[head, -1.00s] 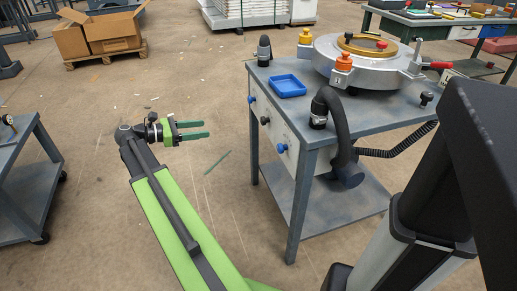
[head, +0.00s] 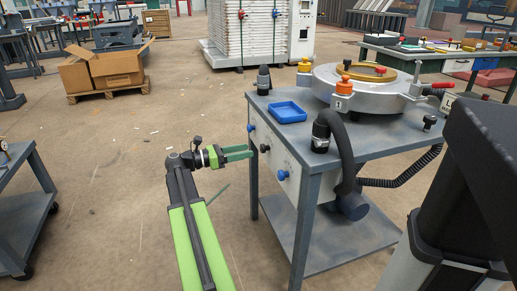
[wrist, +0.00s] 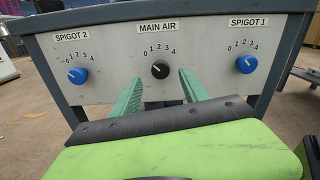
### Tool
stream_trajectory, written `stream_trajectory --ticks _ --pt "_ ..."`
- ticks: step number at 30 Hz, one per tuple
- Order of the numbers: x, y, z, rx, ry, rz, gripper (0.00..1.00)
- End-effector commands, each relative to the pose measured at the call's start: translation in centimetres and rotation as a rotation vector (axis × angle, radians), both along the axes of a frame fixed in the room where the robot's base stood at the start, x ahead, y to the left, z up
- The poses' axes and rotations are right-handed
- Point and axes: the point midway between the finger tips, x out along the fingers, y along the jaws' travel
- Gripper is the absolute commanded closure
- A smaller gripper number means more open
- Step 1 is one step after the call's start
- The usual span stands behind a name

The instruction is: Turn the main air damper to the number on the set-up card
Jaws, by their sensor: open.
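The main air damper is a black round knob (wrist: 160,69) under the MAIN AIR label on a grey panel, with marks 0 to 4 above it. Its light pointer line seems to lean up and left, towards the low end. In the head view the knob (head: 264,148) sits between two blue knobs on the cart's side. My gripper (head: 249,151) is open and empty in front of the panel. In the wrist view its green fingers (wrist: 160,80) stand apart, one to each side below the knob; I cannot tell whether they touch anything. I cannot make out a set-up card.
Blue knobs SPIGOT 2 (wrist: 78,75) and SPIGOT 1 (wrist: 246,64) flank the black knob.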

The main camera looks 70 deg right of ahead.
Motion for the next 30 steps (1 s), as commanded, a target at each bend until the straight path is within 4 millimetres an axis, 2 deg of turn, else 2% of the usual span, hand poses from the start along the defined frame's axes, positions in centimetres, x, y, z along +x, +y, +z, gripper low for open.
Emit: stream_trajectory --ticks 3,7,12,19,30 --pt "-2.2 -1.7 0.0 0.0 0.0 -0.003 0.47" --pt "-3.7 -3.0 0.0 0.0 -0.001 -0.002 0.47" --pt "-4.4 -3.6 0.0 0.0 0.0 0.001 0.47" --pt "-4.5 -3.7 0.0 0.0 0.0 0.001 0.47" --pt "-4.4 -3.7 0.0 0.0 0.0 0.002 0.94"
